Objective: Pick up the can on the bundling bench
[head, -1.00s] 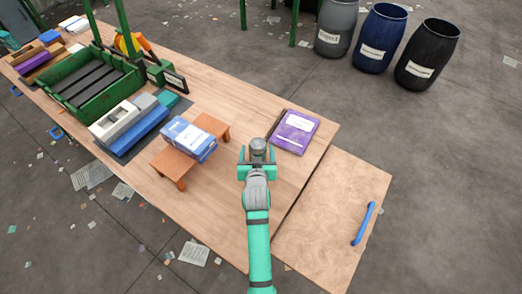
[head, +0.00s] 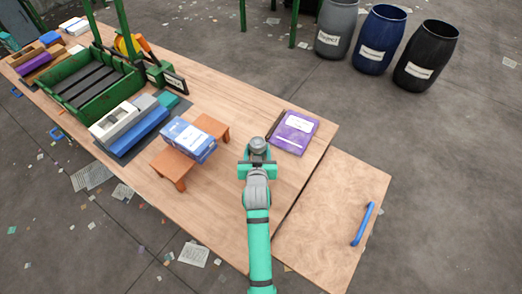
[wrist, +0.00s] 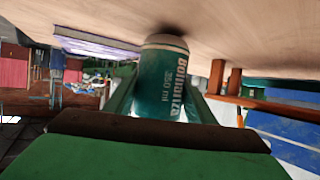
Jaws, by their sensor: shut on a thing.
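The can is green with pale lettering and shows in the wrist view (wrist: 162,82), between the two fingers of my gripper (wrist: 160,100). In the head view only its grey top (head: 258,145) shows; the rest is hidden behind my gripper (head: 258,165). My gripper is shut on the can. The can is over the wooden bench (head: 225,215), left of a purple book. I cannot tell for sure whether its base touches the bench top.
The purple book (head: 295,132) lies close to the right of the can. A blue-and-white bundle (head: 190,138) rests on orange supports (head: 172,168) to the left. A green crate (head: 95,90) stands farther left. A side panel with a blue handle (head: 363,223) adjoins the right end.

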